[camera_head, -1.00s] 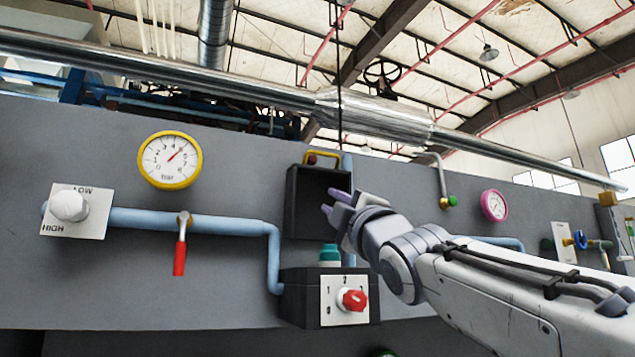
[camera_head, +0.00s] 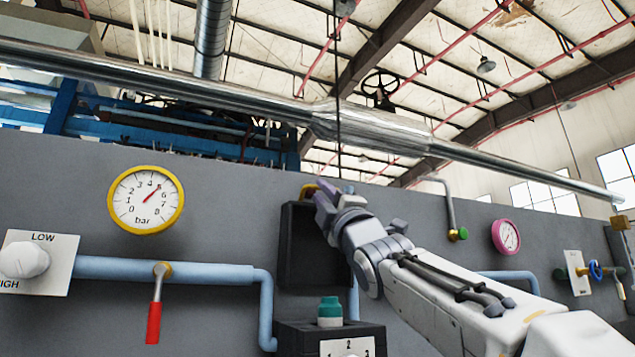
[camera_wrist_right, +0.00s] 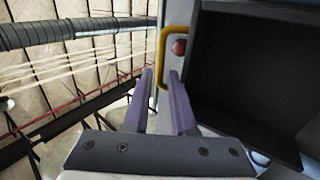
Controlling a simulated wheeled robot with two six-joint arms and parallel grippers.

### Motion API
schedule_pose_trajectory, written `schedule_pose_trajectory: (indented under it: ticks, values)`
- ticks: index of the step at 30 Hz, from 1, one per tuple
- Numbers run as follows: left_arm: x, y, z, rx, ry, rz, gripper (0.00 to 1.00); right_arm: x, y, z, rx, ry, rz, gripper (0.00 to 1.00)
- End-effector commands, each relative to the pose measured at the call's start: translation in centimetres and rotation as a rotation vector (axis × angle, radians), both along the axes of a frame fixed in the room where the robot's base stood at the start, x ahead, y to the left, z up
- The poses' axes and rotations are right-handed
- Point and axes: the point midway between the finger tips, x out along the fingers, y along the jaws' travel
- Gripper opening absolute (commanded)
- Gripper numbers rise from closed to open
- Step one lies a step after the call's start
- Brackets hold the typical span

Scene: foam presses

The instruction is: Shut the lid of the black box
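The black box (camera_head: 293,338) sits low in the head view, partly cut off by the bottom edge. Its hollow black lid (camera_head: 305,255) stands raised above it, inner side facing me; it also shows at the right of the wrist view (camera_wrist_right: 250,75). A yellow handle (camera_head: 307,188) is at the lid's top edge. My right gripper (camera_head: 323,203) is at the lid's upper part, covering some of it. In the wrist view its purple fingers (camera_wrist_right: 159,74) are apart, with the yellow handle (camera_wrist_right: 162,48) in line with the gap; contact is unclear. My left gripper is out of view.
A teal button (camera_head: 330,310) is on top of the box, and a white dial panel (camera_head: 345,348) is on its front. A yellow gauge (camera_head: 146,200), a red-handled valve (camera_head: 154,320) and blue pipes (camera_head: 190,273) are to the left. A pink gauge (camera_head: 505,237) is right.

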Motion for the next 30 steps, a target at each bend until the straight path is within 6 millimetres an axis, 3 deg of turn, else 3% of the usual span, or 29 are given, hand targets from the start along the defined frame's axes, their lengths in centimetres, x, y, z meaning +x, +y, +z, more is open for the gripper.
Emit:
schedule_pose_trajectory:
  ticks: [3,14,16,30]
  values:
    - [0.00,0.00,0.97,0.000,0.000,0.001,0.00,0.66,0.32,0.77,0.000,0.000,0.001,0.24]
    - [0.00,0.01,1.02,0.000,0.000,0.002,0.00,0.97,0.57,0.70,0.001,0.000,0.003,0.24]
    - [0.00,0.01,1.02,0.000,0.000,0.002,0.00,0.97,0.56,0.71,0.001,0.000,0.003,0.01]
    - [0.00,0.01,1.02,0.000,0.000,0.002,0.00,0.98,0.55,0.69,0.000,0.001,0.003,0.00]
